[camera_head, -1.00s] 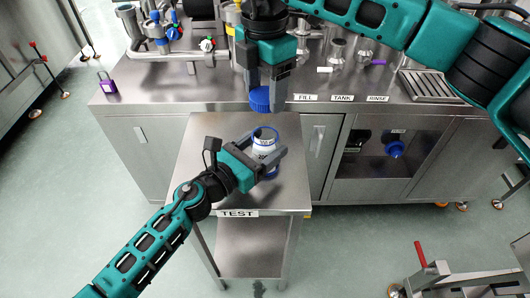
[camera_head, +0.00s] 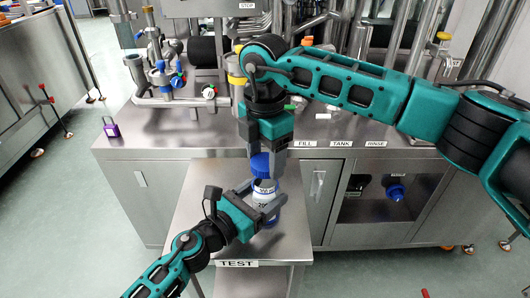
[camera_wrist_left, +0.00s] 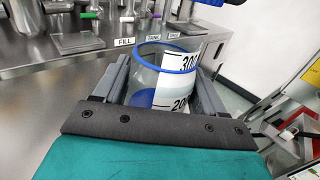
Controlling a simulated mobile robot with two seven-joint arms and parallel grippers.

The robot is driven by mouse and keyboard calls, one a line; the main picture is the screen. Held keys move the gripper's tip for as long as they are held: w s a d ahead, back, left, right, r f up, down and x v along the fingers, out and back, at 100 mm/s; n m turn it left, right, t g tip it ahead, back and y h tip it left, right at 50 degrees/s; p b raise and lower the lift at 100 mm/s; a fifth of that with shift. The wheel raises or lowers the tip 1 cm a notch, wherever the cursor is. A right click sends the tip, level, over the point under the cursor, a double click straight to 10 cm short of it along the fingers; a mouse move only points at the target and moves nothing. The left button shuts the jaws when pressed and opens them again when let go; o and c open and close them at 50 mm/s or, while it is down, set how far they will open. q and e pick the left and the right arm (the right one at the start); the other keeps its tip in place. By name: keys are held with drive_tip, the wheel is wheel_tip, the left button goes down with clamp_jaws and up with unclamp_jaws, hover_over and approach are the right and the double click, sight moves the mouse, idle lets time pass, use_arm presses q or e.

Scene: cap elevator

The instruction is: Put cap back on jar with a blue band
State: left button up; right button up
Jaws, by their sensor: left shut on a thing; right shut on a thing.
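The jar (camera_head: 264,193) is clear with a white number label and a blue band at its rim. It stands upright at the small steel TEST table. My left gripper (camera_head: 266,206) is shut around its sides. In the left wrist view the jar (camera_wrist_left: 172,95) sits between the fingers of my left gripper (camera_wrist_left: 163,85), and its blue-rimmed mouth is uncovered. The blue cap (camera_head: 260,165) is held by my right gripper (camera_head: 266,158), shut on it, just above the jar's mouth. The head view does not show the exact gap.
The TEST table top (camera_head: 192,225) is clear around the jar. Behind it is a steel bench (camera_head: 155,137) with pipes, valves and a purple padlock (camera_head: 111,127). FILL, TANK and RINSE labels mark its front edge. A recess with a blue fitting (camera_head: 395,191) is at the right.

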drive_tip(key=shift+f, duration=0.4)
drive_tip(key=shift+f, duration=0.9)
drive_tip(key=shift+f, duration=0.55)
use_arm(q)
clamp_jaws()
use_arm(e)
drive_tip(key=m, duration=1)
